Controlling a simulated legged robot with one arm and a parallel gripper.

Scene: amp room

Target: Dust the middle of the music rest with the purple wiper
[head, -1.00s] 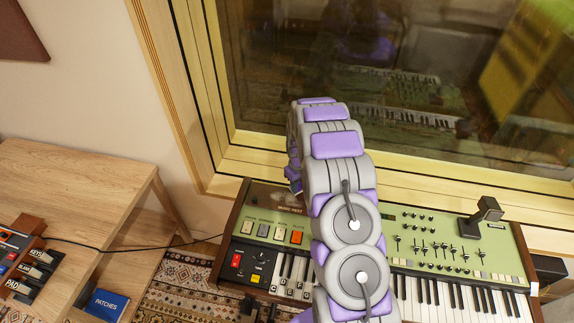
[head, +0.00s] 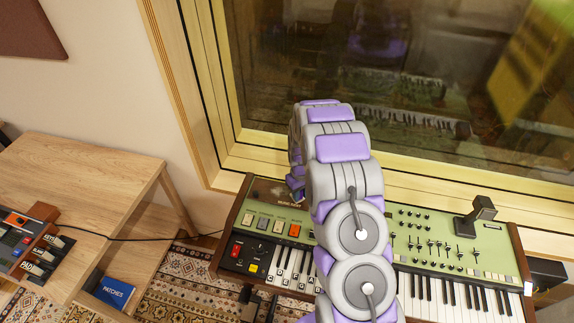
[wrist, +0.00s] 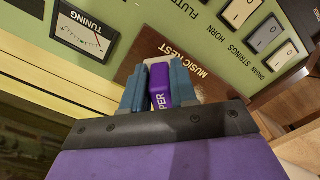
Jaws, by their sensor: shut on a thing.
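My gripper (wrist: 159,82) is shut on the purple wiper (wrist: 160,85), which stands between its blue fingers with part of its lettering showing. The music rest (wrist: 195,75) is a brown panel with white "MUSIC REST" lettering on the keyboard's green top. In the wrist view the wiper overlaps the panel's left part; I cannot tell whether they touch. In the head view the music rest (head: 268,191) shows at the keyboard's back left, partly behind my arm, and the wiper cannot be made out.
The green keyboard (head: 440,228) stands below a wide window (head: 400,70). A black device (head: 477,214) sits on its top at the right. A tuning meter (wrist: 80,33) lies left of the music rest. A wooden desk (head: 85,170) with pedals stands at the left.

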